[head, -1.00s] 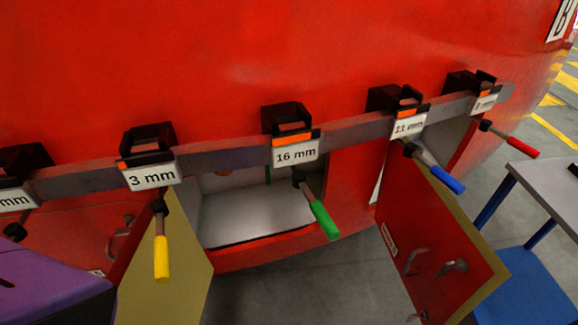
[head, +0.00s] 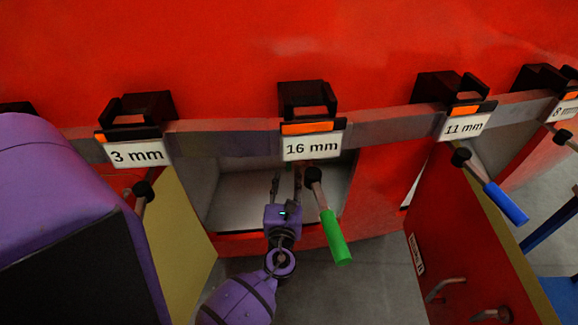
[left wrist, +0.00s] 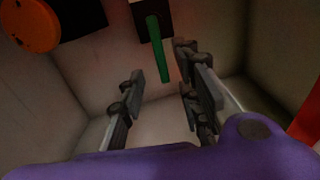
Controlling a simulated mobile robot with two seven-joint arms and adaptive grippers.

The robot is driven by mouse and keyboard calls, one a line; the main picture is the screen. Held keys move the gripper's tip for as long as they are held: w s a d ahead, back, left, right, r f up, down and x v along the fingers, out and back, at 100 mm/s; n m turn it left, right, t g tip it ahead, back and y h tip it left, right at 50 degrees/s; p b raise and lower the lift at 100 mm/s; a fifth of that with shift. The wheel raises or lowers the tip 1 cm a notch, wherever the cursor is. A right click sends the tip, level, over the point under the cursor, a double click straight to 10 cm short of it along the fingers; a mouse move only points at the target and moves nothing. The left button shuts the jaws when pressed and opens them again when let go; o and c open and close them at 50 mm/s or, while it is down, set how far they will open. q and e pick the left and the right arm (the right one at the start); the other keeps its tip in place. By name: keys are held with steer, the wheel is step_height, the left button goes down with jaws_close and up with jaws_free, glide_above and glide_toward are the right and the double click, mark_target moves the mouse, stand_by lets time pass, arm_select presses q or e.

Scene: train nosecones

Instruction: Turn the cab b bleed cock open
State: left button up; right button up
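In the left wrist view a green lever (left wrist: 158,50), which looks like the bleed cock, hangs nearly straight down from a dark mount (left wrist: 148,18) on the compartment's back wall. My left gripper (left wrist: 165,85) is open and empty. In that view the lever lies between its two fingers, with its lower end near the right finger; I cannot tell if they touch. In the head view my left gripper (head: 286,180) reaches into the open compartment (head: 235,195) below the 16 mm label. The lever cannot be made out there. My right gripper is not in view.
A blue-handled tool (head: 505,203) hangs further right. Open compartment doors stand left (head: 180,225) and right (head: 465,220). An orange round part (left wrist: 30,22) is left of the lever.

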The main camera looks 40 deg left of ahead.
mark_target(288, 166)
arm_select(q)
steer(key=x, duration=0.5)
steer(key=shift+w+r, duration=0.1)
steer(key=shift+w, duration=0.15)
steer(key=shift+w+a+p, duration=0.3)
steer(key=shift+w, duration=0.1)
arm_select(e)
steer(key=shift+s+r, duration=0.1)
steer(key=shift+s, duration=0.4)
arm_select(q)
jaws_close()
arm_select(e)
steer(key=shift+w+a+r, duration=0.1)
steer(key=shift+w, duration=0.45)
